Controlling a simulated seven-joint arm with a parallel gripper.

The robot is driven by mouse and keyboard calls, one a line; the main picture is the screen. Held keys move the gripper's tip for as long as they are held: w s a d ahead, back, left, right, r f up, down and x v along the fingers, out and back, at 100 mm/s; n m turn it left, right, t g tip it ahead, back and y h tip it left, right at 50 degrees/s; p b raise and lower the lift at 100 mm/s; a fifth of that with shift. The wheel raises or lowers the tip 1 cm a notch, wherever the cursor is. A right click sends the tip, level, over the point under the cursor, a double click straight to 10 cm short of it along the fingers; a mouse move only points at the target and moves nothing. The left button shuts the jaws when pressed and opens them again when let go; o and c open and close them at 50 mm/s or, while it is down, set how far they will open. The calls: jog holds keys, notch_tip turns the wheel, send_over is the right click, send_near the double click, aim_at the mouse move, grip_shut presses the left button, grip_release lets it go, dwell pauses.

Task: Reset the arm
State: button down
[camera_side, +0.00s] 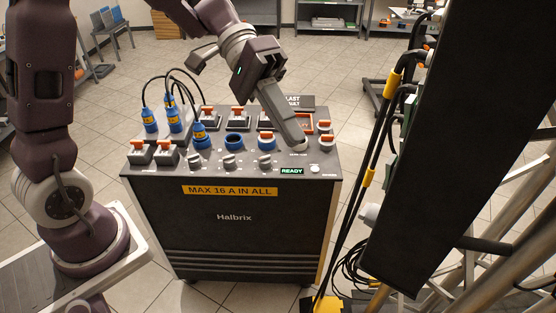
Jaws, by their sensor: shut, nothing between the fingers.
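My gripper (300,147) is shut and empty. It points down at the right part of the top panel (328,156) of a dark cabinet. Its tip is at or just above the panel, and I cannot tell whether it touches. The tip hides what lies directly under it; a small label below it is too small to read. In front of the tip a green display (292,171) reads READY. A round white button (315,169) sits to the right of the display. An orange-and-white switch (326,140) is to the right of the tip.
Blue plugs (200,136) with looping black cables stand at the panel's left. Blue sockets (234,140), grey knobs (228,160) and more orange switches (238,114) fill the rest. A black column (425,150) and hanging cables stand close on the right. Tiled floor surrounds the cabinet.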

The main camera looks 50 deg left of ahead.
jog(key=s+a+t+y, duration=0.3)
jog(key=s+a+y, duration=0.2)
jog(key=s, duration=0.3)
jog(key=s+a+t+y, duration=0.4)
jog(key=s+a+y, duration=0.2)
jog(key=s, duration=0.2)
jog(key=shift+s+r+n, duration=0.2)
jog(key=shift+r+n, duration=0.1)
jog(key=shift+n, duration=0.1)
